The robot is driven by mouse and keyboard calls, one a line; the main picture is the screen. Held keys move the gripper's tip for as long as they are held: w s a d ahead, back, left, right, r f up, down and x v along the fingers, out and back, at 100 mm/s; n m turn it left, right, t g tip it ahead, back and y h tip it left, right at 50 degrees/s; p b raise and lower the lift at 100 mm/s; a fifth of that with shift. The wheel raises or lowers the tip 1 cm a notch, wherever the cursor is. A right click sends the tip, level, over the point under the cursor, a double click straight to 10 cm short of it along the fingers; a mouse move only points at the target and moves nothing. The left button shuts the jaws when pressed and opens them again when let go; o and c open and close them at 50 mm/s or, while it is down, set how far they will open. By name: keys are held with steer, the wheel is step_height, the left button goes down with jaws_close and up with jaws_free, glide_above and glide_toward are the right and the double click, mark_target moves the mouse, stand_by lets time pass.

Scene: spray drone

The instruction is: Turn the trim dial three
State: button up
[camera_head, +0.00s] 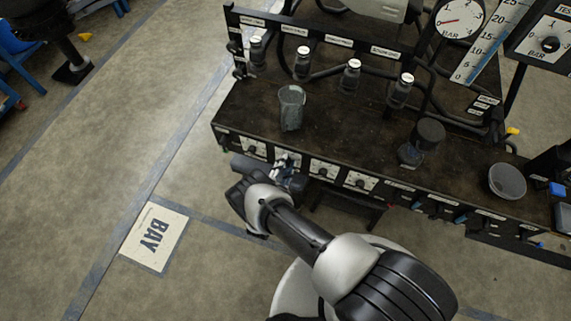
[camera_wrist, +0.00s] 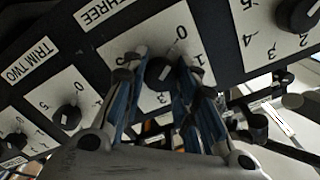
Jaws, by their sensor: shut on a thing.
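The trim dial three (camera_wrist: 160,70) is a black knob on a white numbered plate, under a label (camera_wrist: 105,11) of which "THREE" shows. My gripper (camera_wrist: 160,80) has its blue-and-black fingers on either side of this knob in the wrist view, shut on it. A white mark shows on the knob, slanting up toward the 0 side; its exact reading is unclear. The fingers hide part of the plate. In the head view my gripper (camera_head: 287,168) is at the front panel of the dark bench and partly covers the dial row, so the held knob is not clear there.
The trim two dial (camera_wrist: 68,117) is left of the held knob, and another dial (camera_wrist: 297,14) is at the upper right. The floor at left is open.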

steer(key=shift+m, duration=0.3)
steer(key=m, duration=0.5)
steer(key=shift+f+m, duration=0.1)
steer(key=shift+m, duration=0.2)
steer(key=m, duration=1.1)
steer(key=shift+f+m, duration=0.1)
steer(key=shift+m, duration=0.2)
steer(key=m, duration=3)
steer(key=shift+a+m, duration=0.15)
steer(key=shift+m, duration=0.25)
